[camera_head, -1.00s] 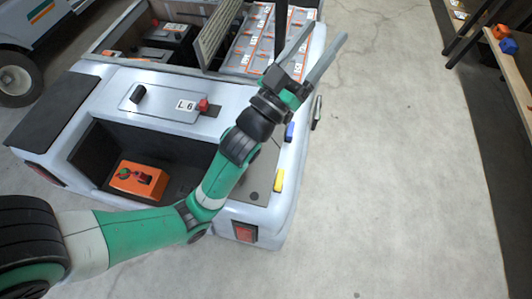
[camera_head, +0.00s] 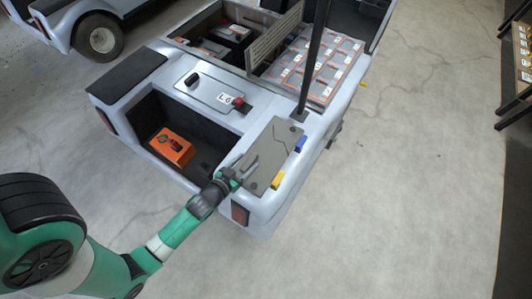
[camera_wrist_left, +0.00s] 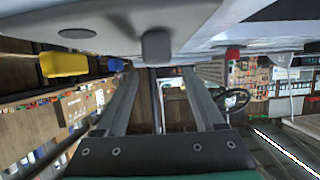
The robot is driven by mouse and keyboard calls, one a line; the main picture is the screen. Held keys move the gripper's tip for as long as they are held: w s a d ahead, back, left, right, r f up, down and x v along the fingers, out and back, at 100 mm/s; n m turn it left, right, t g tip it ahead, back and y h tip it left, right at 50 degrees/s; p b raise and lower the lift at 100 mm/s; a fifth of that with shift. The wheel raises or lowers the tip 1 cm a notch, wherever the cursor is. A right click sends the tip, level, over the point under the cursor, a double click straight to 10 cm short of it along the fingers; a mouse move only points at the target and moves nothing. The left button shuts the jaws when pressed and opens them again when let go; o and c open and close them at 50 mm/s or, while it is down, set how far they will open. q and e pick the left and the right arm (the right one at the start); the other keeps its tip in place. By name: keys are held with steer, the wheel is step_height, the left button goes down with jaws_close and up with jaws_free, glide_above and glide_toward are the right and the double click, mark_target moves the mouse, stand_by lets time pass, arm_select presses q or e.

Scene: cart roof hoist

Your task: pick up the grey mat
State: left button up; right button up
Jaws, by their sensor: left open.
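The grey mat (camera_head: 272,152) lies flat on the cart's near right corner deck in the head view. Its underside or edge fills the top left of the left wrist view (camera_wrist_left: 110,14), with a dark oval spot on it. My left gripper (camera_head: 250,165) is at the mat's near left part, low over it. In the left wrist view its two fingers (camera_wrist_left: 160,74) are apart, with a grey rounded knob just beyond and between the tips. I cannot tell whether the fingers touch the mat. My right gripper is not in view.
A yellow block (camera_head: 278,180) and a blue block (camera_head: 300,144) sit along the mat's right edge. A black post (camera_head: 314,60) rises behind it. An orange box (camera_head: 172,147) lies in the cart's recess. Batteries (camera_head: 318,66) fill the bay behind.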

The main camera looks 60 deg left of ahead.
mark_target(254, 155)
arm_select(q)
steer(key=shift+w+a+f, duration=0.25)
steer(key=shift+w, duration=0.3)
steer(key=shift+f, duration=0.1)
steer(key=b+x, duration=0.2)
steer(key=x, duration=0.2)
steer(key=shift+a+f, duration=0.1)
steer(key=shift+w+a, duration=0.2)
steer(key=shift+w, duration=0.25)
steer(key=shift+s+d, duration=0.1)
steer(key=shift+c, duration=0.3)
jaws_close()
